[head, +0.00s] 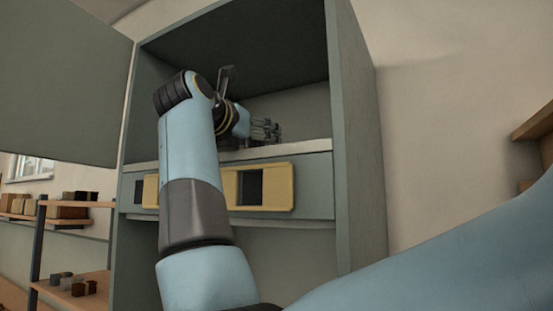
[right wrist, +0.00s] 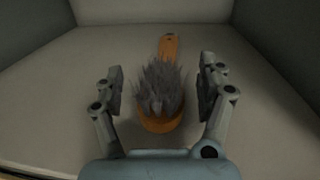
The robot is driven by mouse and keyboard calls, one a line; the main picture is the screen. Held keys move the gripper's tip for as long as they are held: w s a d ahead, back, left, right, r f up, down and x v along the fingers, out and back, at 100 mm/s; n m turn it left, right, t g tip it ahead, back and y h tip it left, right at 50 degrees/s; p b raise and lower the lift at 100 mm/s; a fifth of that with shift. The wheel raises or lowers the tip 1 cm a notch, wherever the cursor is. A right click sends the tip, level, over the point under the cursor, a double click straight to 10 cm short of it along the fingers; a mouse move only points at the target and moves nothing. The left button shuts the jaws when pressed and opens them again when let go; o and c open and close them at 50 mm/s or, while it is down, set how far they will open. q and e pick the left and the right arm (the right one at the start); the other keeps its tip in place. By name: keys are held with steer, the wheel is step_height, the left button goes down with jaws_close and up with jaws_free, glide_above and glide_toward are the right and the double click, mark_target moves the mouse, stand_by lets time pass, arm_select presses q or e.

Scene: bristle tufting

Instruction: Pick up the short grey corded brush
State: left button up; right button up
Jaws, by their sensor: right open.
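A brush with grey tufted bristles (right wrist: 160,88) and an orange-brown wooden back and handle (right wrist: 169,46) lies bristles up on a pale surface inside the cabinet. Its handle points away from my right gripper. My right gripper (right wrist: 162,84) is open, with one finger on each side of the bristles and a gap on both sides. In the head view the right gripper (head: 268,130) is inside the cabinet, above its shelf. I cannot make out the brush there. No cord shows in either view. My left gripper is not in view.
The grey-green cabinet (head: 358,150) has side walls close around the arm, and its door (head: 62,70) stands open at left. Yellow-framed openings (head: 284,188) are below the shelf edge (head: 300,148). A wooden rack (head: 75,203) with small blocks stands lower left.

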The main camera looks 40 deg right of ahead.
steer(key=shift+w+d, duration=0.3)
steer(key=shift+s+a+r, duration=0.1)
steer(key=shift+s+a, duration=0.15)
steer(key=shift+s, duration=0.1)
steer(key=shift+c, duration=0.4)
steer(key=shift+w+d, duration=0.2)
steer(key=c, duration=0.7)
steer(key=shift+s+a, duration=0.1)
steer(key=shift+a, duration=0.05)
steer(key=c, duration=0.5)
steer(key=shift+c, duration=0.2)
